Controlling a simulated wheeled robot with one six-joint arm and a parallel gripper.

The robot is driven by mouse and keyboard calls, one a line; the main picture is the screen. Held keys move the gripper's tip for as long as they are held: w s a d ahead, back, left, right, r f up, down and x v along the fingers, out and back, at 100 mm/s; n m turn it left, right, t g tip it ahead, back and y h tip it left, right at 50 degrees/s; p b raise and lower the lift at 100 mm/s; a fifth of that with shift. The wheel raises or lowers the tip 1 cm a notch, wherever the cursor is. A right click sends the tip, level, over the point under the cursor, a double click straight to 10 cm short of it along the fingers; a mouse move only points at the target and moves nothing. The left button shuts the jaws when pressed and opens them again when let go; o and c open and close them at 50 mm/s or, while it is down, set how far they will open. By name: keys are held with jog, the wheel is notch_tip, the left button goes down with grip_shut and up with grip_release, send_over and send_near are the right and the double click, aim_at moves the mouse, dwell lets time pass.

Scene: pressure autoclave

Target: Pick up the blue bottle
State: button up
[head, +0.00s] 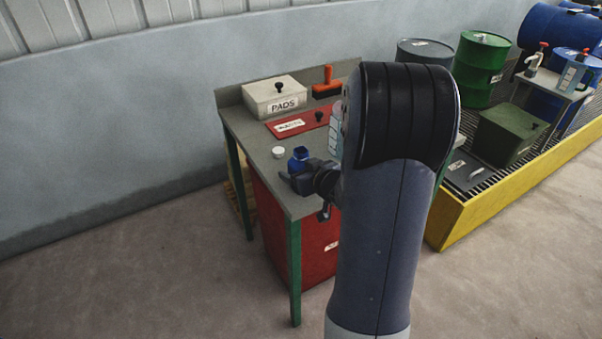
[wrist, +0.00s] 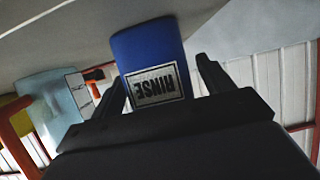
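The blue bottle (head: 298,158) stands near the front left part of the workbench in the head view. In the wrist view the blue bottle (wrist: 147,50) shows a white label reading RINSE, upside down. My gripper (head: 293,178) is low over the bench at the bottle. In the wrist view my gripper (wrist: 159,72) has its fingers apart, one on each side of the bottle. A gap shows between the bottle and the right finger; the left finger looks very close to it, and contact cannot be told.
A yellow-edged grated platform (head: 500,203) with drums stands right. My arm hides the bench's right part.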

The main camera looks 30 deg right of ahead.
jog(key=c, duration=1.1)
